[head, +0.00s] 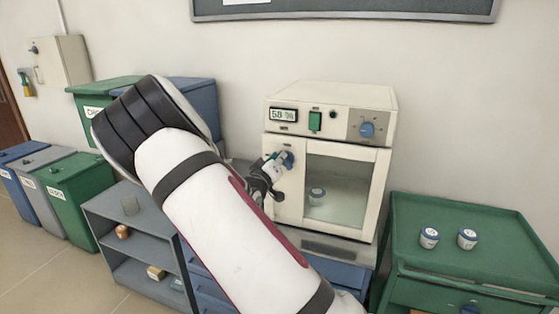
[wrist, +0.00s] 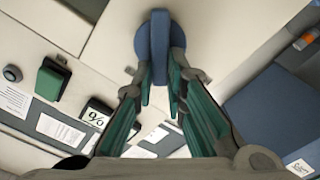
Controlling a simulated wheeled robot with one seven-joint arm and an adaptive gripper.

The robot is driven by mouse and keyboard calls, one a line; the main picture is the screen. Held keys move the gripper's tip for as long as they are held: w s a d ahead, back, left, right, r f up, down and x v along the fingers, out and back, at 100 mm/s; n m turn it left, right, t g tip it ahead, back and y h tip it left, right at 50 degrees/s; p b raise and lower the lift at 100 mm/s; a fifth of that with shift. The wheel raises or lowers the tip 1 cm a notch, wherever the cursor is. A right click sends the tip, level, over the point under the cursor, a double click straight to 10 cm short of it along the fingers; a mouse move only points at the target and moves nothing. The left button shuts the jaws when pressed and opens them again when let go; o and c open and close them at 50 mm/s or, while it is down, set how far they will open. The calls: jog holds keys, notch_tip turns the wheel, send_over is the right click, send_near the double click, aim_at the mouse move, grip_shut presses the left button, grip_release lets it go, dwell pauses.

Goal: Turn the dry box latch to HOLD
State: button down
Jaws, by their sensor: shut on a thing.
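The dry box (head: 340,95) is a cream cabinet with a glazed door and a display reading 58 %. Its blue latch (head: 289,158) is at the upper left of the door. My gripper (head: 280,165) reaches the latch from the left, with my arm crossing in front. In the wrist view the blue latch (wrist: 160,42) stands between the fingertips of my gripper (wrist: 161,68), which are shut on it. The latch lies along the picture's vertical there. The fingers partly cover the latch, and no HOLD mark can be read.
The box has a green switch (head: 315,121) and a blue dial (head: 367,130) above the door; a jar (head: 317,196) shows behind the glass. A green cart (head: 470,212) with two jars stands right. A grey shelf (head: 120,212) and bins (head: 80,185) stand left.

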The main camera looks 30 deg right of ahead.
jog(key=n, duration=0.3)
jog(key=f+n+b, duration=0.1)
jog(key=n, duration=0.6)
jog(key=shift+w+a+f+b, duration=0.25)
jog(key=shift+w+f+b, duration=0.05)
jog(key=shift+w, duration=0.05)
jog(key=shift+n, duration=0.3)
jog(key=c, duration=1.6)
grip_release()
jog(key=v, duration=1.2)
